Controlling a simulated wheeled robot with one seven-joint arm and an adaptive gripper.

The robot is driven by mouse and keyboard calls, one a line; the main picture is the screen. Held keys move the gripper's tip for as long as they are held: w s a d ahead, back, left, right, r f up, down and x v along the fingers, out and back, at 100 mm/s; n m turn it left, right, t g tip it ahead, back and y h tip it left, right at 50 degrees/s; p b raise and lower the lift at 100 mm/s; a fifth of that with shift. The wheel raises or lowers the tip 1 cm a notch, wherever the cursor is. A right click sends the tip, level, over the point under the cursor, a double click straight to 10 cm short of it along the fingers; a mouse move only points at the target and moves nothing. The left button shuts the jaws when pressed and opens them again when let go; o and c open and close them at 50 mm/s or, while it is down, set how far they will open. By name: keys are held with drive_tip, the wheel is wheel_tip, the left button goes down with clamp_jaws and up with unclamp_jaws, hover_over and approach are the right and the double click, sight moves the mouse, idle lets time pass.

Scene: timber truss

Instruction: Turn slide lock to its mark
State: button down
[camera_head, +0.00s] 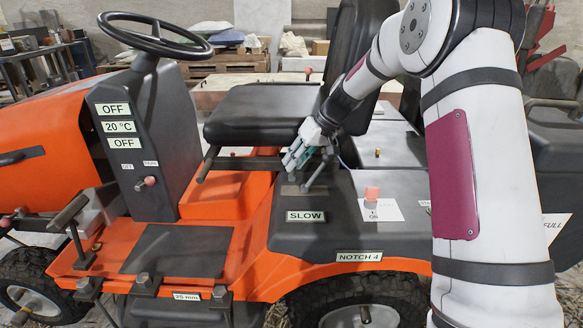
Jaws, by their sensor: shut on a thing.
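My gripper (291,161) is beside the seat base, with its teal fingers pointing down and left. It is shut at the right end of a dark bar (245,163) under the seat's front edge, which I take to be the slide lock. The fingers hide the gripped part, and no mark for it can be made out. A slim grey lever (317,172) stands close to the fingers, rising from a plate above the SLOW sign (305,216). I cannot tell whether it touches the gripper.
The black seat (262,115) is just above and left of my gripper. A red knob (371,194) stands on the dark fender to the right. The steering wheel (155,34) and console (150,140) are at the left. The floor plate (178,250) is clear.

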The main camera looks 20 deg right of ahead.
drive_tip(key=shift+s+d+f+t+y+b, duration=0.2)
drive_tip(key=shift+d+t+y+b, duration=0.25)
drive_tip(key=shift+y+b, duration=0.6)
drive_tip(key=c, duration=1.3)
unclamp_jaws()
drive_tip(key=shift+d, duration=0.15)
drive_tip(key=v, duration=1.1)
drive_tip(key=shift+d+r, duration=0.2)
drive_tip(key=shift+r, duration=0.15)
drive_tip(key=shift+s, duration=0.1)
